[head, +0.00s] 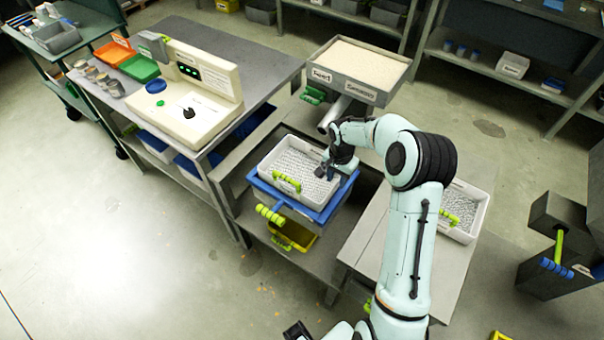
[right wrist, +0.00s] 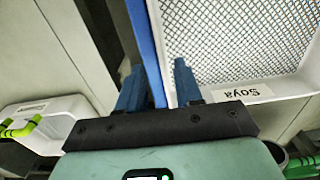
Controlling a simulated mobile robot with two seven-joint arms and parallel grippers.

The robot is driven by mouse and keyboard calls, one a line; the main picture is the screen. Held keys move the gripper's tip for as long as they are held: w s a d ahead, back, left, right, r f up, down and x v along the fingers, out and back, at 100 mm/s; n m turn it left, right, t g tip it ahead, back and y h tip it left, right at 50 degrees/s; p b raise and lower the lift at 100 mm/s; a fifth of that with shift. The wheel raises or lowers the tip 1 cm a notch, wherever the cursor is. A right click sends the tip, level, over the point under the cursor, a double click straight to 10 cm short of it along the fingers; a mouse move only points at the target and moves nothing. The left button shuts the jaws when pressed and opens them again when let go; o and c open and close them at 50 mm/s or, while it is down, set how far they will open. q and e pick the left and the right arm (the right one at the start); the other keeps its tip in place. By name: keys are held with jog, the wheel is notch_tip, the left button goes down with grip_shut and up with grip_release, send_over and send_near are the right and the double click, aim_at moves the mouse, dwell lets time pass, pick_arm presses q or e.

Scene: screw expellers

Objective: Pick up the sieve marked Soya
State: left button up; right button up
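The sieve marked Soya is a white tray with a mesh floor (head: 292,170) and a lime-green handle, sitting over a blue frame (head: 262,187) in the head view. In the right wrist view the sieve (right wrist: 245,45) fills the upper right, and its Soya label (right wrist: 240,94) is on the near wall. My right gripper (head: 330,172) is at the sieve's right edge. Its fingers (right wrist: 158,88) are apart, with the blue frame's edge and the sieve's white side wall showing between them. I cannot tell whether they touch. A dark part at the bottom of the head view seems to be my left gripper (head: 298,330), mostly cut off.
Another white sieve (head: 466,212) with a green handle lies on the grey table (head: 400,235) to the right. A yellow bin (head: 291,236) is below the blue frame. A hopper (head: 358,70) full of pale grain stands behind. A cream machine (head: 195,95) stands on the left bench.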

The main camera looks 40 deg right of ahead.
aim_at(334, 193)
notch_tip(334, 193, down, 5)
jog(key=shift+w+r, duration=0.1)
jog(key=shift+w, duration=0.05)
grip_shut()
